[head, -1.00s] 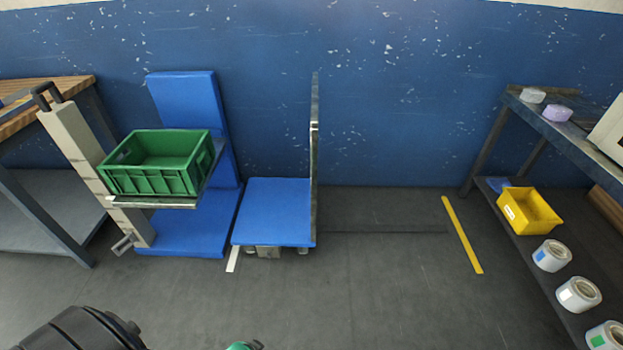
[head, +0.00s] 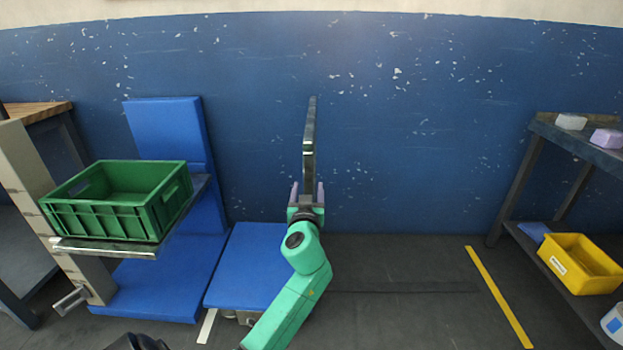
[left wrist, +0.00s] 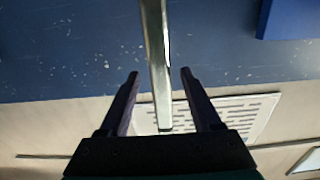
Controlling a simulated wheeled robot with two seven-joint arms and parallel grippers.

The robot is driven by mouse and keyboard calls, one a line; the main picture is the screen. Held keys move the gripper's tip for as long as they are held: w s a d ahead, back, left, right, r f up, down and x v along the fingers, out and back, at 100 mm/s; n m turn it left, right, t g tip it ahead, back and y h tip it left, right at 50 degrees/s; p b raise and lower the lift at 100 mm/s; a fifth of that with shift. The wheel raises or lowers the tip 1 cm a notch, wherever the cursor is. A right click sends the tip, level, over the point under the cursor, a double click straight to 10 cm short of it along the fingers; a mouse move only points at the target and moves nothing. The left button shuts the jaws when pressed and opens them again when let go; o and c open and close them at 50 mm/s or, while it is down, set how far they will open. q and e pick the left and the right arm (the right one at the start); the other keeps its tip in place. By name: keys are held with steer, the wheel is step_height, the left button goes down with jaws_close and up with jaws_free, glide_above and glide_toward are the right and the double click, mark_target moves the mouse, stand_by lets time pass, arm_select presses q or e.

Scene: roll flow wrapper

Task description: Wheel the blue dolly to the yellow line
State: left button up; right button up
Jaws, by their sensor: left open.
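The blue dolly (head: 250,265) stands on the dark floor, with a flat blue deck and an upright metal handle (head: 309,125) at its right end. The yellow line (head: 498,295) is painted on the floor to the right, well apart from the dolly. My left gripper (head: 306,188) is at the handle, open. In the left wrist view the handle (left wrist: 156,50) runs between the two spread fingers (left wrist: 160,78), with a gap on each side. My left arm hides the deck's front right part. My right gripper is not in view.
A lift with a green crate (head: 110,225) and a blue panel (head: 165,275) stand left of the dolly. A white strip (head: 207,326) lies at the dolly's front left. A shelf with a yellow bin (head: 580,262) stands at the right. Floor between dolly and line is clear.

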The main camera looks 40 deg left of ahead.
arm_select(q)
steer(key=x, duration=0.6)
steer(key=shift+a, duration=0.1)
steer(key=shift+c, duration=0.3)
jaws_close()
steer(key=shift+f, duration=0.1)
stand_by(0.8)
